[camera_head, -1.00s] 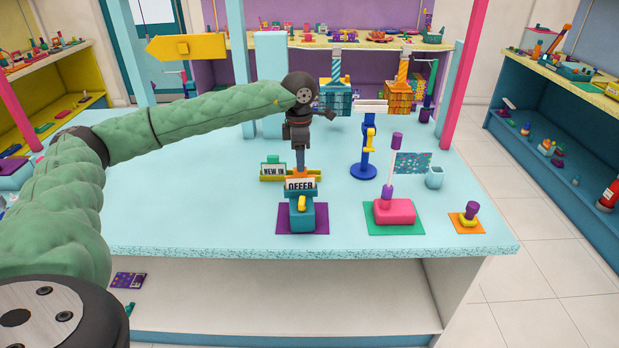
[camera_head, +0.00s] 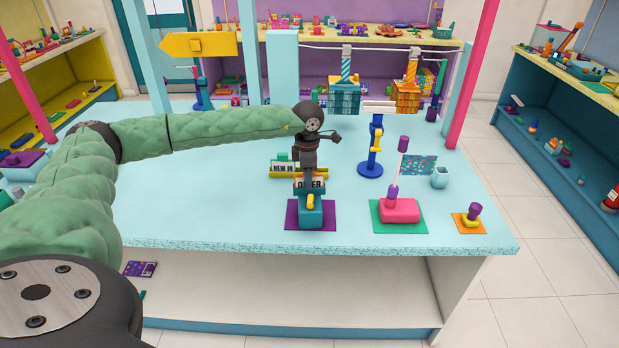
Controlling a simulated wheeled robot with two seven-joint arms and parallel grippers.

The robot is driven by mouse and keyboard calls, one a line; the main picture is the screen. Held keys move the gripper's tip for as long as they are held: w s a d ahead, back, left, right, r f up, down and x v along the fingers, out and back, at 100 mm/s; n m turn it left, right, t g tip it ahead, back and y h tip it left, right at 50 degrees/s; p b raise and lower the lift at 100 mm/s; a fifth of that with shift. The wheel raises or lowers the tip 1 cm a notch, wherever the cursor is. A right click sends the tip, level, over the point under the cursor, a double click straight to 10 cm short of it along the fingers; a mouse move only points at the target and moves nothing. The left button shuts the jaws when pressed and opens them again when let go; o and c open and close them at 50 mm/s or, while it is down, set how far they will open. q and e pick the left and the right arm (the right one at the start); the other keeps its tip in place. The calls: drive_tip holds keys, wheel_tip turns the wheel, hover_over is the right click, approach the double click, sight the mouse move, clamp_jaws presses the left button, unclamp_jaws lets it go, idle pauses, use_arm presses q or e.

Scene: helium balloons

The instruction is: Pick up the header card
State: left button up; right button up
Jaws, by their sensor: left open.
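I cannot tell by its look which card is the header card. A white card reading OFFER (camera_head: 301,185) stands upright on a teal holder (camera_head: 312,214) with a yellow part, on a purple mat (camera_head: 297,222). A NEW IN card (camera_head: 283,167) stands in a yellow holder just behind and to the left. A blank white card (camera_head: 381,107) tops a blue stand (camera_head: 371,169). My left gripper (camera_head: 309,177) points down, open, directly at the OFFER card, and covers part of its lettering. Whether the fingers touch the card is unclear. My right gripper is out of view.
A teal cup (camera_head: 440,177) stands behind. The left part of the tabletop (camera_head: 200,205) is clear.

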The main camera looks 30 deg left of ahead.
use_arm(q)
drive_tip(key=shift+f, duration=0.2)
drive_tip(key=shift+s, duration=0.1)
drive_tip(key=shift+r, duration=0.1)
drive_tip(key=shift+c, duration=0.3)
clamp_jaws()
